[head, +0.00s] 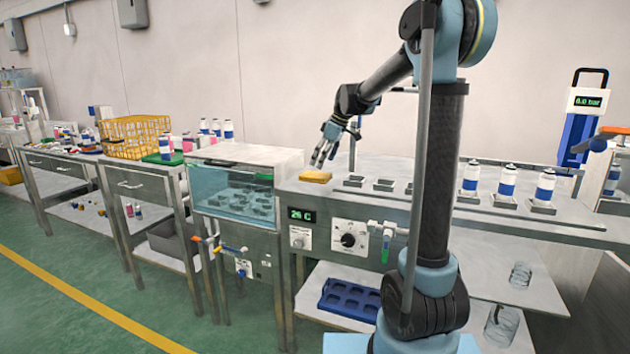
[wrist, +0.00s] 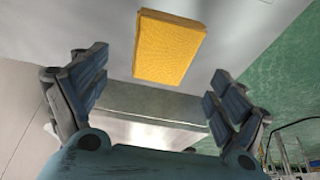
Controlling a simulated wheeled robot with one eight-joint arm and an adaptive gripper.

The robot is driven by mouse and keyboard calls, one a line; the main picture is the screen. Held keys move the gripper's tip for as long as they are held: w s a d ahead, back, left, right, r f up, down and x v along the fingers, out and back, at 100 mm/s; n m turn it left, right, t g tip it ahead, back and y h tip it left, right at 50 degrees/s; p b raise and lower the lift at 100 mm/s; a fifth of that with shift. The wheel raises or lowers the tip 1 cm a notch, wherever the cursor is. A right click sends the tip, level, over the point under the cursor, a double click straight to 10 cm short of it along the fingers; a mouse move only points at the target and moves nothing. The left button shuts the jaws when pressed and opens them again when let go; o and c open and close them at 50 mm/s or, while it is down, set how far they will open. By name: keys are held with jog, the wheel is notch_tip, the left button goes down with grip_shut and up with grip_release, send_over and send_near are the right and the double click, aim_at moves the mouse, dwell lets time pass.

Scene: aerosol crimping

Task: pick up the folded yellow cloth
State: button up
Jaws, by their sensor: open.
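The folded yellow cloth (head: 315,177) lies flat near the left end of the metal bench top, close to its front edge. It is a small thick rectangle. In the wrist view the cloth (wrist: 169,47) shows at the upper middle, beyond and between the fingertips. My gripper (head: 323,158) is above the cloth with its fingers pointing down. In the wrist view my gripper (wrist: 160,85) is spread wide, with nothing between its fingers. The cloth looks apart from the fingers.
Several small metal holders (head: 385,185) stand right of the cloth. A clear-lidded water bath (head: 235,185) adjoins on the left. White-and-blue cans (head: 507,181) stand on the bench to the right. A yellow basket (head: 133,136) is farther left. A blue tray (head: 348,298) lies on the lower shelf.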

aim_at(316, 174)
jog(key=shift+x, duration=2.75)
jog(key=c, duration=1.1)
